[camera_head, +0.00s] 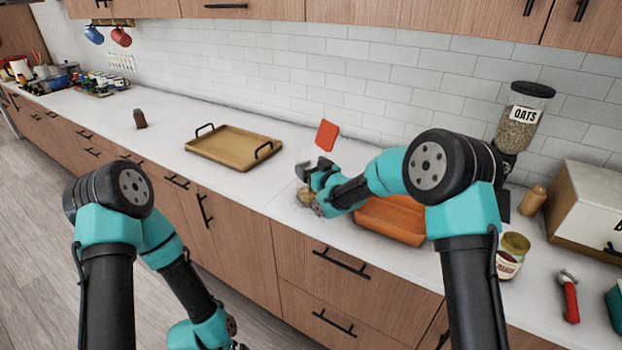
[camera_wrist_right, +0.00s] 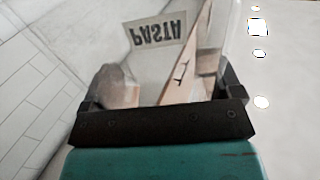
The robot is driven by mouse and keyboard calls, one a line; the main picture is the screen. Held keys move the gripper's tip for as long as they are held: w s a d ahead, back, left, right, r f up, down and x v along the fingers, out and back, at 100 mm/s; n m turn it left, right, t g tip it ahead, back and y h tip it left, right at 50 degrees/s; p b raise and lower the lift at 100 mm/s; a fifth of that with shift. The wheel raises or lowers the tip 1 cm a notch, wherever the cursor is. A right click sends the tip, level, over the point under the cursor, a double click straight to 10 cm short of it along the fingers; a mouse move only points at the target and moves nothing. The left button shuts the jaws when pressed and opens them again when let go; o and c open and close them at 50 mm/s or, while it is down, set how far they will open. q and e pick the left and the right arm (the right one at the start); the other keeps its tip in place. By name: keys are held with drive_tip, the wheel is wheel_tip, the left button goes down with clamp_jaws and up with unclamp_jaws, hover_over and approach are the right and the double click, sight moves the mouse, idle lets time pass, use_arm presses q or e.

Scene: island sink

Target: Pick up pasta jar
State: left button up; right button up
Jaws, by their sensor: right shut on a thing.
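The pasta jar (camera_wrist_right: 150,62) is clear and glassy, with a PASTA label that reads upside down in the right wrist view. My right gripper (camera_wrist_right: 165,95) is shut on it, with a dark finger on each side of the glass. In the head view my right gripper (camera_head: 308,172) is over the counter, left of the orange tray. The jar is hard to make out there, largely hidden by my gripper and wrist. My left arm hangs low at the front left, its gripper cut off by the bottom edge.
A wooden tray with black handles (camera_head: 232,146) lies left of my right gripper. An orange tray (camera_head: 392,220) is beneath my right arm. A red square-headed item (camera_head: 327,135) stands behind. An oats dispenser (camera_head: 518,122) and a sauce jar (camera_head: 511,257) are at right.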

sight(303, 151)
drive_tip(key=shift+r, duration=0.15)
drive_tip(key=shift+r, duration=1.5)
drive_tip(key=shift+s+r, duration=0.25)
drive_tip(key=s+r, duration=0.1)
drive_tip(key=s, duration=1.4)
drive_tip(key=shift+s+r, duration=0.15)
drive_tip(key=shift+s, duration=0.1)
